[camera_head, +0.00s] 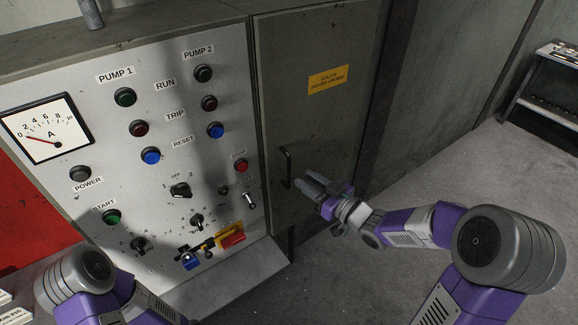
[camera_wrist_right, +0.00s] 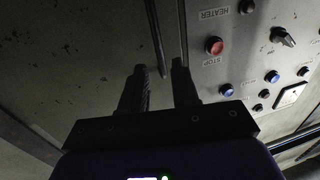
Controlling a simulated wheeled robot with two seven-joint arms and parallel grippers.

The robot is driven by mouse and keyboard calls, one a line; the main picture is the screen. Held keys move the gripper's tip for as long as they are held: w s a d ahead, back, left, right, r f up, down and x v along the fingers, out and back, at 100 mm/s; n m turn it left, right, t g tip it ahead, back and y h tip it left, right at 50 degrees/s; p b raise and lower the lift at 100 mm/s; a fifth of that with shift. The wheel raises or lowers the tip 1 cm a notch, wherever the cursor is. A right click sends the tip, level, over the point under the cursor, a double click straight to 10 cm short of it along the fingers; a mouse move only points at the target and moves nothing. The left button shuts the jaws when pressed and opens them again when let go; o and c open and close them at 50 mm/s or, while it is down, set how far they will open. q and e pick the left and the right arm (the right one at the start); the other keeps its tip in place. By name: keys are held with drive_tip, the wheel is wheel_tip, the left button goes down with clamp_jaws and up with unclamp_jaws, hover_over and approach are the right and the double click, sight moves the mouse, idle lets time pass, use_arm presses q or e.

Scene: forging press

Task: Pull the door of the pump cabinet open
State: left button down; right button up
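The pump cabinet door (camera_head: 318,130) is a dark grey-green panel right of the control panel and looks closed. Its handle (camera_head: 287,168) is a thin dark vertical bar near the door's left edge. My right gripper (camera_head: 311,185) is open just right of the handle, with its fingers pointing towards it. In the right wrist view the handle (camera_wrist_right: 156,38) runs down to the gap between the fingertips of my right gripper (camera_wrist_right: 159,68); contact cannot be made out. Of my left arm, only links show at the lower left; its gripper cannot be seen.
The control panel (camera_head: 85,105) left of the door carries lamps, buttons, knobs and a meter. A yellow and red switch (camera_head: 232,240) sits low on it. A yellow label (camera_head: 328,80) is on the door. Open floor (camera_head: 450,165) lies to the right, with a dark rack (camera_head: 545,100) beyond.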

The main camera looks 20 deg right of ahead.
hover_over(289, 185)
drive_tip(key=shift+w, duration=0.35)
drive_tip(key=shift+d, duration=0.1)
drive_tip(key=shift+c, duration=0.2)
clamp_jaws()
